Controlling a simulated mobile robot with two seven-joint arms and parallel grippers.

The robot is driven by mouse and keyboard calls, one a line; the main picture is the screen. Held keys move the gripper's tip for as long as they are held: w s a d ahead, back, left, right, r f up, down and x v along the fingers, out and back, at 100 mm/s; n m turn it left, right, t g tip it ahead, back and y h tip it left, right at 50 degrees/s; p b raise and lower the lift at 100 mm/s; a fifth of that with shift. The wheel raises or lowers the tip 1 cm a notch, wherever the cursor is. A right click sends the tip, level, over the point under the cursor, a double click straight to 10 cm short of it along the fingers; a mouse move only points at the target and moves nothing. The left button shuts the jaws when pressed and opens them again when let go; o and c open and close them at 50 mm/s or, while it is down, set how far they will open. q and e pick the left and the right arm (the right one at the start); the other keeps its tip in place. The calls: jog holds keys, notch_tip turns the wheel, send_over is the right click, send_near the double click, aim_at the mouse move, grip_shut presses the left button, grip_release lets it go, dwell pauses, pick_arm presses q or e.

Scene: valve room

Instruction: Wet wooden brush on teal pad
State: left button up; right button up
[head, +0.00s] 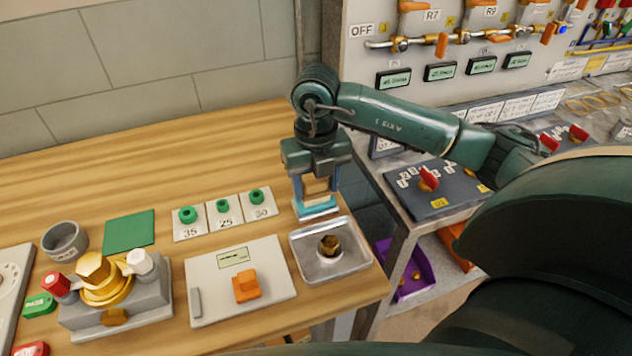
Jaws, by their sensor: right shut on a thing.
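My right gripper (315,192) points straight down near the table's right edge. It is shut on the wooden brush (317,186), whose tan wood shows between the fingers. The teal pad (317,211) is directly beneath, with a pale edge around it. The fingers and brush hide part of the pad. I cannot tell whether the brush's underside touches the pad or hangs just above it. My left gripper is not in view.
A metal tray (306,270) with a brass nut (330,246) stands just in front of the pad. White cards with green rings (223,206) lie to the left, beside a green mat (129,232). A valve block (116,306) stands front left. The back of the table is clear.

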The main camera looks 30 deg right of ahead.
aim_at(316, 183)
jog(key=shift+f+b, duration=0.4)
jog(key=shift+f, duration=0.05)
dwell(1.2)
jog(key=shift+r, duration=0.1)
jog(key=shift+r+p, duration=1.45)
jog(key=shift+r, duration=0.55)
jog(key=shift+r+p, duration=1)
jog(key=shift+r, duration=0.55)
